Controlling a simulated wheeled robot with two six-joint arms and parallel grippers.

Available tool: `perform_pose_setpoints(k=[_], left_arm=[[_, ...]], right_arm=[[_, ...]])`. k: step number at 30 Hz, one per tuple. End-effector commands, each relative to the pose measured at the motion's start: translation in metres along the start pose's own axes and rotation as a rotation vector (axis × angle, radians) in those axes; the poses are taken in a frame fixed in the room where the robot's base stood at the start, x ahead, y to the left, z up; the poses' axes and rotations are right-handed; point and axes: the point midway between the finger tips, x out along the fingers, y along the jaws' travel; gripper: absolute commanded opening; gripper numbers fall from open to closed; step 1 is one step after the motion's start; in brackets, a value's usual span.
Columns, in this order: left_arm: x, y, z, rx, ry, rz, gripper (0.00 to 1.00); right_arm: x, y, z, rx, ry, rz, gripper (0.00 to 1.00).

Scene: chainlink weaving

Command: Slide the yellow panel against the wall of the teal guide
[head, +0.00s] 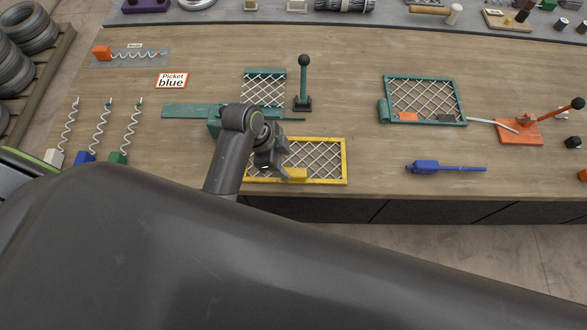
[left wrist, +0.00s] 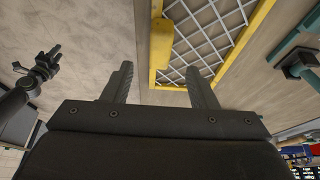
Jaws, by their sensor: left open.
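The yellow panel (head: 345,162) is a yellow frame with wire mesh lying near the table's front edge. A yellow block (head: 295,175) sits on its near side. In the left wrist view the block (left wrist: 161,42) is beyond my open fingers. The teal guide (head: 185,110) lies behind and left of the panel, partly hidden by my left arm; a mesh piece (head: 264,92) adjoins it. My left gripper (head: 272,160) is open over the panel's left part and hides some of it. What seems to be my right gripper (left wrist: 38,66) shows small in the left wrist view.
A black-knobbed lever (head: 303,85) stands behind the panel. A teal mesh frame (head: 462,100), an orange lever base (head: 520,132) and a blue tool (head: 425,167) lie to the right. Table between panel and blue tool is clear.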

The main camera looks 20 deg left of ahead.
Motion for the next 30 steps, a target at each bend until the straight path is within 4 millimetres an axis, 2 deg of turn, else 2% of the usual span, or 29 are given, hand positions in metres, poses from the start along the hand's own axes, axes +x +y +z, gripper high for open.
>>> perform_pose_setpoints(k=[6, 13, 18, 27, 28, 30], left_arm=[[0.038, 0.001, -0.001, -0.001, 0.001, 0.004, 0.53], [0.063, 0.0, 0.0, 0.0, -0.001, 0.002, 0.53], [0.072, 0.0, 0.0, 0.0, -0.001, 0.0, 0.53], [0.074, 0.0, 0.0, 0.0, 0.0, -0.001, 0.53], [0.074, 0.0, 0.0, 0.0, 0.0, -0.001, 0.51], [0.074, 0.0, 0.0, 0.0, 0.0, -0.001, 0.42]], right_arm=[[-0.006, -0.003, -0.001, 0.002, 0.0, -0.004, 0.36], [-0.01, -0.004, -0.001, 0.002, 0.0, -0.005, 0.36], [-0.011, -0.003, -0.001, 0.002, 0.0, -0.005, 0.36], [-0.011, -0.003, -0.001, 0.002, 0.0, -0.004, 0.36], [-0.011, -0.002, -0.001, 0.002, 0.0, -0.004, 0.36], [-0.011, -0.002, -0.001, 0.001, 0.0, -0.003, 0.36]])
